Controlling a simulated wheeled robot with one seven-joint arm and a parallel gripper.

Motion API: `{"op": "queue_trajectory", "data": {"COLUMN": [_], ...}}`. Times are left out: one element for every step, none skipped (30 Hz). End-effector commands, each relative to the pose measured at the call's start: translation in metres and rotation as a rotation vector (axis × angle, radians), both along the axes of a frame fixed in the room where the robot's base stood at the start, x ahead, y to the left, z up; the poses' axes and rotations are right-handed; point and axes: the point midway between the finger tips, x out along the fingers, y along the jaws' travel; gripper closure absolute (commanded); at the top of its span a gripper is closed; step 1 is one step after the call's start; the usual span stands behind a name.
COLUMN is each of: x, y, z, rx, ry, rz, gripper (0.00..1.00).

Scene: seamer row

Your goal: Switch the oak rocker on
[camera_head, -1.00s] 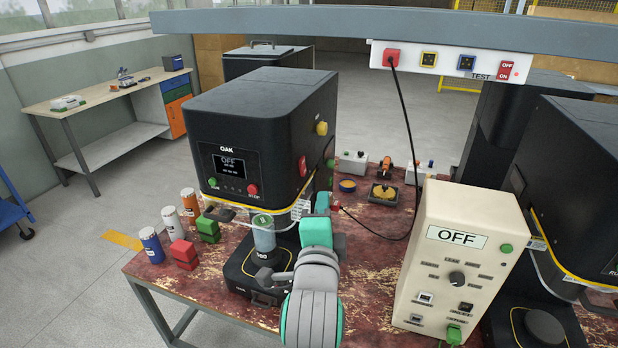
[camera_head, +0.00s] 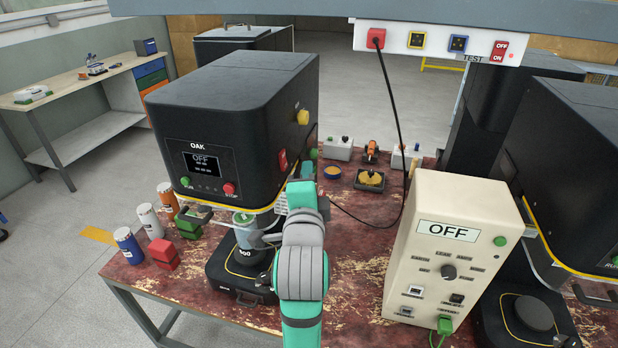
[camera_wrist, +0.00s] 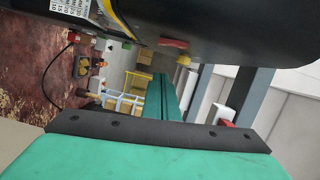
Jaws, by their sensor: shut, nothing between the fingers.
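The OAK machine (camera_head: 235,110) is a black box at centre left; its display reads OFF. The oak rocker is a red switch (camera_head: 283,160) on the machine's right side face, below a yellow knob (camera_head: 303,117). In the wrist view, a red part that looks like the rocker (camera_wrist: 173,43) shows edge-on under the dark housing. My gripper (camera_head: 302,190) is shut and empty, just below and right of the rocker, apart from it in the head view.
A can (camera_head: 244,222) stands under the machine's head. A cream control box (camera_head: 450,250) reading OFF stands to the right. A cable hangs from the overhead power strip (camera_head: 440,42).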

Motion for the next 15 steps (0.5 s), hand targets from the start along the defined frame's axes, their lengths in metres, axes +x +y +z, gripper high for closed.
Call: {"op": "queue_trajectory", "data": {"x": [0.001,0.002,0.002,0.003,0.003,0.004,0.004,0.004,0.004,0.005,0.005,0.005,0.005,0.005,0.005], "y": [0.007,0.011,0.016,0.019,0.022,0.026,0.028,0.028,0.028,0.028,0.028,0.028,0.027,0.027,0.026], "z": [-0.001,-0.002,-0.002,-0.003,-0.003,-0.004,-0.004,-0.004,-0.005,-0.005,-0.005,-0.005,-0.005,-0.005,-0.005], "rx": [-0.001,-0.001,0.000,0.000,-0.001,-0.001,0.000,0.000,0.001,0.001,0.001,0.001,0.001,0.001,0.001], "ry": [0.000,0.000,0.001,0.001,0.001,0.001,0.001,0.001,0.001,0.001,0.001,0.000,0.000,0.000,0.001], "rz": [0.002,0.001,0.000,0.000,-0.001,-0.001,-0.002,-0.004,-0.008,-0.010,-0.012,-0.014,-0.015,-0.016,-0.017], "gripper": [1.00,1.00,1.00,1.00,1.00,1.00,1.00,1.00,1.00,1.00,1.00,1.00,1.00,1.00,1.00]}}
